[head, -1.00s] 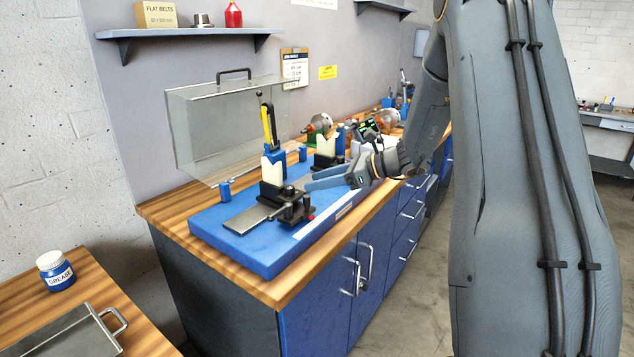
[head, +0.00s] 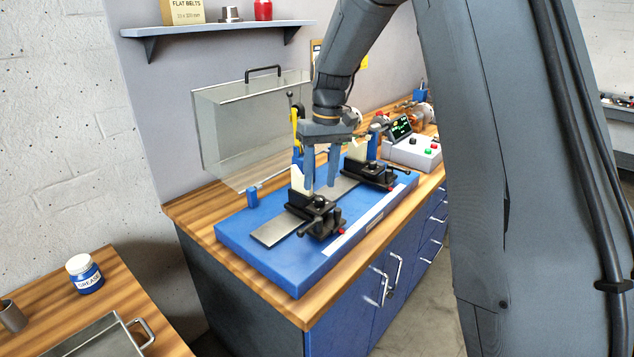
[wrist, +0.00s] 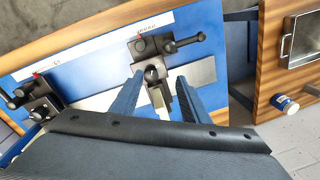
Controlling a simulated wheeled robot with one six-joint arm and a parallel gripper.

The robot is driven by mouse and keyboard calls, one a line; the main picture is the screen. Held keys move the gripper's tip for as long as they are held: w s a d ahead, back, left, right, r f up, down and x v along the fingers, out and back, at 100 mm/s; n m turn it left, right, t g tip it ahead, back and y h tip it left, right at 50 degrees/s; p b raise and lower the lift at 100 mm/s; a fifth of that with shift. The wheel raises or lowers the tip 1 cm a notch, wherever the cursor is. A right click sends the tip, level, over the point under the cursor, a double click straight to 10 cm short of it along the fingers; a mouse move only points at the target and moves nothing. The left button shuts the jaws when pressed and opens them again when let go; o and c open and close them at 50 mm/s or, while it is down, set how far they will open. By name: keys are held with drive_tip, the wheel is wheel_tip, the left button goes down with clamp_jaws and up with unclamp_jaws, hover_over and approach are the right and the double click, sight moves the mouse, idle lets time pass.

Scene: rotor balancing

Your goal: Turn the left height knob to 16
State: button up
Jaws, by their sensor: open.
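The left support (head: 314,214) is a black carriage with a cream upright, on a steel rail across a blue base. It carries a round black knob on top and a side lever; I cannot tell for sure which is the left height knob, and no number is readable. In the wrist view the left support (wrist: 153,50) lies just ahead of my fingertips, with its upright seen between them. My gripper (head: 321,188) points down over the left support, open and empty; its spread fingers also show in the wrist view (wrist: 159,78). No touch is visible.
The similar right support (head: 370,176) stands further along the rail (head: 272,233). A control box (head: 412,152) with a lit screen and buttons is behind it. A clear cover (head: 240,120) stands at the wall. A grease jar (head: 85,275) and metal tray (head: 105,338) are on the side table.

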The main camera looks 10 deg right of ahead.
sight(319, 197)
drive_tip(key=shift+w+r+n+h, duration=0.6)
drive_tip(key=shift+w+r+n, duration=0.25)
drive_tip(key=shift+n, duration=0.25)
drive_tip(key=shift+d+f, duration=0.1)
drive_tip(key=shift+f, duration=0.1)
wheel_tip(319, 197, down, 7)
drive_tip(key=p, duration=0.3)
drive_tip(key=shift+f, duration=0.2)
drive_tip(key=shift+d, duration=0.1)
drive_tip(key=shift+c, duration=0.5)
drive_tip(key=c, duration=1)
drive_tip(key=shift+o, duration=0.2)
drive_tip(key=shift+n, duration=0.3)
